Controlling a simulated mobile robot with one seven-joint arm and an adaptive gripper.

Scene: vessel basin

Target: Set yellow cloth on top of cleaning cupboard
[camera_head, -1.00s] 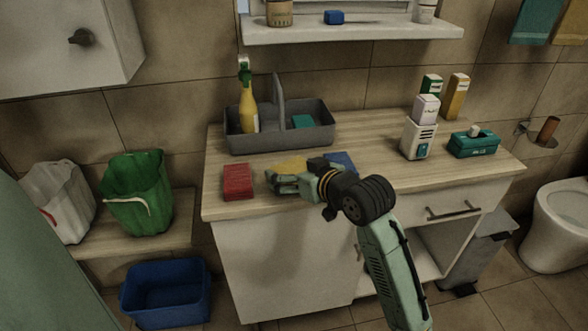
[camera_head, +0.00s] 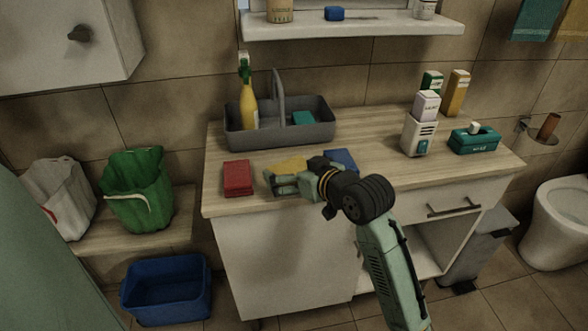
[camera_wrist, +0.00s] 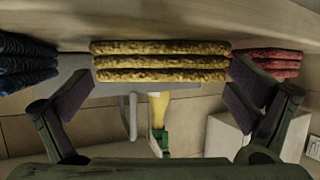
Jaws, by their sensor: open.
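The folded yellow cloth (camera_head: 291,164) lies near the front edge of the wooden counter, between a red and a blue cloth. In the wrist view the yellow cloth (camera_wrist: 160,62) is a stack of layers lying between my spread fingers, with a gap on each side. My gripper (camera_head: 277,183) is open at the counter's front edge, low beside the yellow cloth and partly covering it. A white wall cupboard (camera_head: 62,45) with a dark knob hangs at the upper left; its top is out of view. I cannot tell whether it is the cleaning cupboard.
The red cloth (camera_head: 238,178) and blue cloth (camera_head: 341,160) flank my gripper. A grey caddy (camera_head: 284,137) with a yellow spray bottle (camera_head: 249,105) stands behind. A shelf (camera_head: 350,28) hangs above. Green and white bags and a blue bin (camera_head: 166,292) are at left.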

